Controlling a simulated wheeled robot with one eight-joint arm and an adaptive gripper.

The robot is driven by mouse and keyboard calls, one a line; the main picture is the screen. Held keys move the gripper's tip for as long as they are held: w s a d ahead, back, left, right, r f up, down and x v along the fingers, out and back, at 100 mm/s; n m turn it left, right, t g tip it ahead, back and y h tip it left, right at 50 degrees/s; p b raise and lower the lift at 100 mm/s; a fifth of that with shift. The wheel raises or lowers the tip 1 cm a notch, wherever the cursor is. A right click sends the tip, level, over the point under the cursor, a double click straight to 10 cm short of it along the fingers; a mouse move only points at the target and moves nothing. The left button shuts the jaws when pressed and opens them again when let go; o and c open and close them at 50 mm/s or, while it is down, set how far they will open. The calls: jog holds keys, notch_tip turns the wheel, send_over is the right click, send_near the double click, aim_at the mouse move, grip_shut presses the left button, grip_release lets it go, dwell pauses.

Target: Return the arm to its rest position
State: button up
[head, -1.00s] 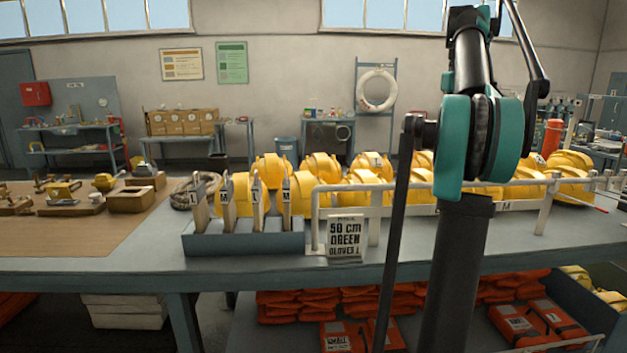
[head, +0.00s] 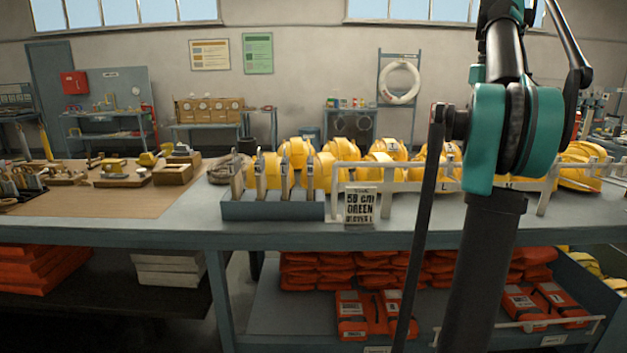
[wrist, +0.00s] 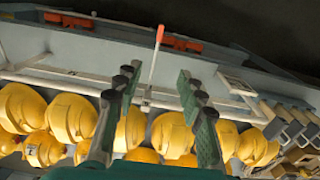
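My arm rises at the right of the head view, with a teal joint (head: 487,140) in front of the bench; its gripper end is above the frame. In the wrist view my gripper (wrist: 157,80) has its two dark green fingers apart, with nothing held between them. Below it, yellow helmets (wrist: 70,118) stand in a row behind a pale rail. A thin rod with an orange tip (wrist: 160,34) shows beyond the fingers.
A long grey bench (head: 280,232) runs across the front. Orange packs (head: 362,315) lie on the shelf below.

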jog(key=s+a+f+t, duration=0.1)
jog(key=a+f, duration=0.6)
jog(key=f, duration=0.5)
jog(key=s+a+f+t, duration=0.1)
jog(key=a+f, duration=0.6)
jog(key=f, duration=0.5)
jog(key=s+a+f+t, duration=0.1)
jog(key=s+a+f, duration=0.4)
jog(key=s+f, duration=0.5)
jog(key=s+a+f+t, duration=0.1)
jog(key=s+a+f, duration=0.5)
jog(key=s+f, duration=0.4)
notch_tip(320, 180, down, 4)
jog(key=shift+s+a+f, duration=0.1)
jog(key=shift+s+a, duration=0.05)
jog(key=shift+a, duration=0.1)
